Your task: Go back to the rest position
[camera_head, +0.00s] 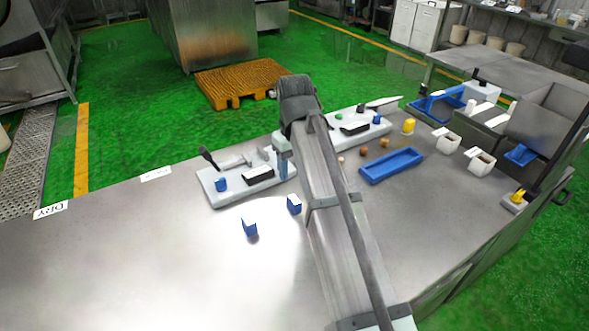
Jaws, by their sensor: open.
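My arm reaches from the bottom right of the picture up over the steel table (130,250). It bends at a dark joint near the middle. My gripper (283,168) hangs down just left of the forearm, at the right end of a white board (238,182). It is open. It is small in the picture, and I cannot make out its fingers well or how high it is above the board. I see nothing held in it.
Two blue blocks (249,227) (294,204) lie on the table. A second white board (352,131), a blue tray (391,165), a yellow cup (408,126) and two white containers (447,142) (480,161) stand right of my arm. The table's left part is clear.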

